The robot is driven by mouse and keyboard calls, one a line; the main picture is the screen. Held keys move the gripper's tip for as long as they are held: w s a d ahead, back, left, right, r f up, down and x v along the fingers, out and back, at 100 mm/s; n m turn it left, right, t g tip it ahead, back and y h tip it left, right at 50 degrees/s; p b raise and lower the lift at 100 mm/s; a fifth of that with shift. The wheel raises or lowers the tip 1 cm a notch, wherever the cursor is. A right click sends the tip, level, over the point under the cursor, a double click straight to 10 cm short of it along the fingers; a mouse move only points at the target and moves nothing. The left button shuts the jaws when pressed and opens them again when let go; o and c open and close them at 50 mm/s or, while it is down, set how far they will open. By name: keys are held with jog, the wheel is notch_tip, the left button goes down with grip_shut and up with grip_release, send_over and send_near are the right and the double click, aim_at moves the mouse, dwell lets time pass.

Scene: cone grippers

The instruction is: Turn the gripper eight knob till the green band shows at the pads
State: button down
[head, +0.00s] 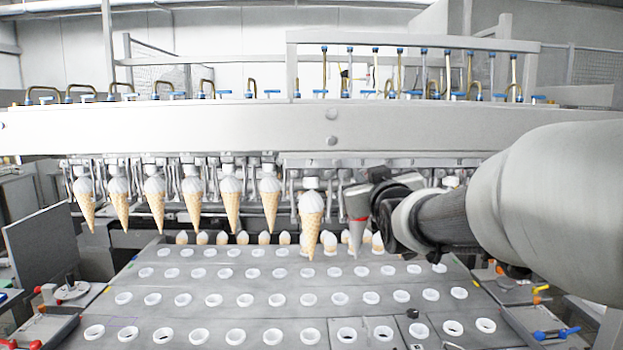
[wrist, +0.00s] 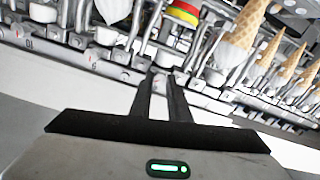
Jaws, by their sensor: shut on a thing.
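My gripper (wrist: 160,84) reaches in under the row of cone grippers in the wrist view, which is tilted and shows the cones point-up. Its two dark fingers are close together, shut on a small pale part that I take to be the knob; the fingers mostly hide it. A striped indicator with red, yellow and green bands (wrist: 183,12) shows beyond the fingertips, cut by the top edge. I cannot tell which band lies at the pads. In the head view my dark wrist (head: 385,200) is at the row, right of a hanging cone (head: 311,215), and hides the fingertips.
Several waffle cones (head: 193,195) hang point-down along the left of the row. A long grey beam (head: 230,128) runs above it. Below is a plate with rows of white-rimmed holes (head: 213,300).

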jog(key=n+b, duration=0.3)
jog(key=b, duration=0.2)
jog(key=c, duration=1.7)
grip_release()
jog(key=shift+o, duration=0.2)
jog(key=s+b, duration=0.1)
jog(key=s, duration=1.6)
jog(key=shift+s+d+b, duration=0.15)
jog(key=shift+s+b, duration=0.1)
jog(key=shift+b, duration=0.15)
